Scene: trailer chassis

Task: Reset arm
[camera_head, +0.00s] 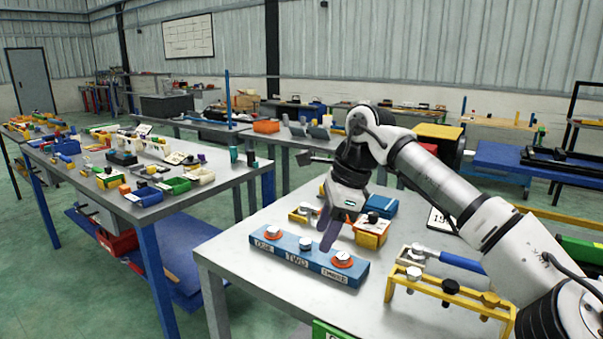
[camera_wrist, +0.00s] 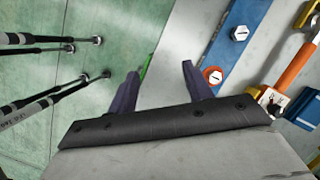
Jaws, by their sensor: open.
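My arm reaches in from the right in the head view and bends down at its wrist. My gripper (camera_head: 328,235) points down above the near grey table, over or just behind a long blue block (camera_head: 305,258). In the wrist view my gripper (camera_wrist: 160,72) shows two dark fingers spread apart with nothing between them. The blue block (camera_wrist: 228,50) lies to the right of the fingers there. I cannot tell the exact height of the fingers over the table.
A yellow rack (camera_head: 450,290) with a blue-handled tool stands right of the blue block. An orange-yellow box (camera_head: 371,235) and a blue box (camera_head: 381,206) sit behind. A second table (camera_head: 225,172) with many small parts stands left. Green floor (camera_head: 60,285) is open at lower left.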

